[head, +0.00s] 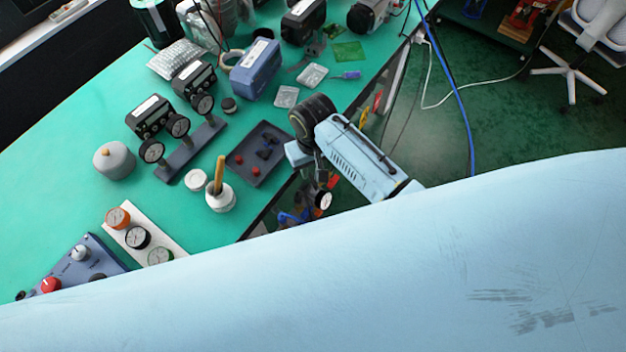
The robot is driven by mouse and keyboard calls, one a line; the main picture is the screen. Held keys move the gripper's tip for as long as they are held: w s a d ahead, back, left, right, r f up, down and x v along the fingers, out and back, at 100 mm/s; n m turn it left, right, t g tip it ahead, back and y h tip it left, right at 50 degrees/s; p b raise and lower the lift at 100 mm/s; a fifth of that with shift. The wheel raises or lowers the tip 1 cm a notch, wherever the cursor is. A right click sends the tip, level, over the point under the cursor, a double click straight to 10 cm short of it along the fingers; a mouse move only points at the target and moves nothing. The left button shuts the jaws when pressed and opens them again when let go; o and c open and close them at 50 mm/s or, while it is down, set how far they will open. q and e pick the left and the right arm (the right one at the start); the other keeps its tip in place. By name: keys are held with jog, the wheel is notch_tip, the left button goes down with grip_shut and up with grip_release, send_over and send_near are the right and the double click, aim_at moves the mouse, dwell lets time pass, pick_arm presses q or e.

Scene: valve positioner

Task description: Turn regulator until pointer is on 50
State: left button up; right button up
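A blue-grey panel (97,260) with a silver knob (80,253) and a red knob (49,286) lies at the lower left of the green table. Beside it a white plate (172,236) carries three round gauges, with an orange (118,218), a black (138,237) and a green rim (160,256). Their pointers are too small to read, and I cannot tell which knob is the regulator. My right gripper (303,156) is over the table's right edge, near the dark tray and away from the panel. Its fingers are not clear. My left gripper is out of view.
Black positioners (149,115) with small gauges stand mid-table. A dark tray (240,177), a white pot (221,199) with a wooden handle and a grey round container (114,160) stand nearby. A blue case (256,68) is farther back. Green table (60,180) at left is clear.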

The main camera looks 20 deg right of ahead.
notch_tip(320, 180, down, 8)
jog(key=shift+r+b, duration=0.25)
jog(key=shift+b, duration=0.65)
grip_shut()
